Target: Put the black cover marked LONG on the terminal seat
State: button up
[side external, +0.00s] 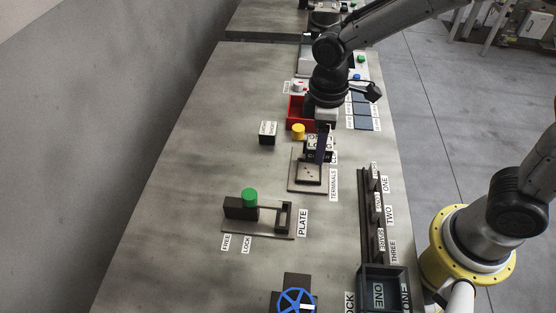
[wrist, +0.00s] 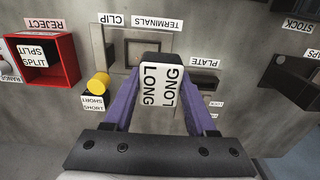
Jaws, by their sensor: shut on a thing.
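My gripper (wrist: 160,105) is shut on the black cover marked LONG (wrist: 162,86), with a purple finger on each side of it. White LONG labels show on the cover's faces. In the side view my gripper (side external: 320,150) points down and holds the cover near the back of the terminal seat (side external: 309,174). The seat is a small dark block with dots on a brown base plate, beside the TERMINALS label. In the wrist view the seat (wrist: 134,52) shows beyond the cover, partly hidden by it. I cannot tell the exact height of the cover above the seat.
A black cover marked SHORT (side external: 267,138) stands left of my gripper, near a yellow cylinder (side external: 298,131). A red REJECT bin (wrist: 68,72) holds a piece marked SPLIT. The PLATE fixture with a green knob (side external: 249,196) stands nearer the camera. The left tabletop is clear.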

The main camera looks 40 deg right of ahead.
jog(key=w+a+f, duration=0.2)
jog(key=w+f, duration=0.1)
jog(key=w, duration=0.2)
send_over(278, 168)
jog(key=f, duration=0.4)
jog(key=shift+s+f, duration=0.25)
jog(key=shift+f, duration=0.1)
jog(key=shift+w+f, duration=0.3)
jog(key=shift+f, duration=1.55)
jog(key=shift+f, duration=0.15)
jog(key=o, duration=1.4)
